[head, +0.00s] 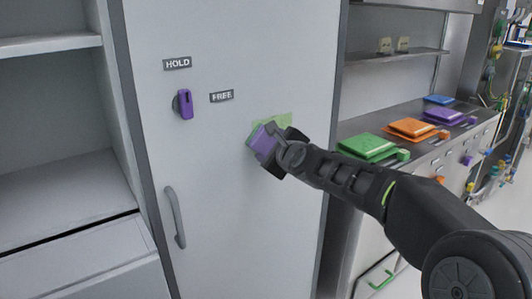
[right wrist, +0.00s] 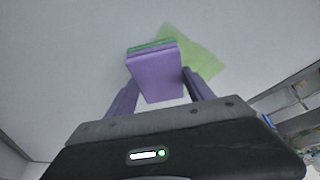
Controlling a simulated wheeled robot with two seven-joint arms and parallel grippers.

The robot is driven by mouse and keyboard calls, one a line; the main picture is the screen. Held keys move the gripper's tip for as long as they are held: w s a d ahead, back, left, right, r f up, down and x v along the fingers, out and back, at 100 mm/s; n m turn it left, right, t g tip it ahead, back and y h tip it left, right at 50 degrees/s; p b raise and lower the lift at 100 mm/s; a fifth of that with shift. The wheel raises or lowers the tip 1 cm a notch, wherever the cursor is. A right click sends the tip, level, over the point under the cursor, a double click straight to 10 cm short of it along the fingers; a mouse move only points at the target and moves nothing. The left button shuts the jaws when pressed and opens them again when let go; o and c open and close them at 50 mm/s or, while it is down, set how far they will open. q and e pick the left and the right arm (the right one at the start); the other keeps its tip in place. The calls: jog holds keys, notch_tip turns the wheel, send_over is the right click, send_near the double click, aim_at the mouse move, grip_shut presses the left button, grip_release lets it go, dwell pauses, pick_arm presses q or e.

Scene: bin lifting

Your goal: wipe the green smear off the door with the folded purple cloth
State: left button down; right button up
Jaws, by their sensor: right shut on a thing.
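My right gripper (head: 277,147) is shut on the folded purple cloth (head: 264,142) at the door. The cloth also shows between the fingers in the right wrist view (right wrist: 157,75), with a green layer along its far edge. The green smear (head: 284,119) lies on the grey-white door (head: 225,210), showing above and to the right of the cloth. It also shows behind the cloth in the right wrist view (right wrist: 196,52). The cloth hides part of the smear. I cannot tell whether the cloth touches the door. My left gripper is not in view.
The door has a purple knob (head: 184,104), HOLD (head: 177,63) and FREE (head: 221,96) labels, and a grey handle (head: 174,218) at lower left. Open shelves stand left. At right, a counter (head: 350,127) bears green (head: 366,146), orange (head: 412,127) and purple items.

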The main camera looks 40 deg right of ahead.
jog(key=d+b, duration=0.2)
jog(key=d, duration=0.1)
jog(key=shift+d+r+b, duration=0.15)
jog(key=shift+d+b, duration=0.05)
jog(key=shift+b, duration=0.1)
dwell(0.3)
jog(key=shift+d+b, duration=1.2)
jog(key=shift+d, duration=0.5)
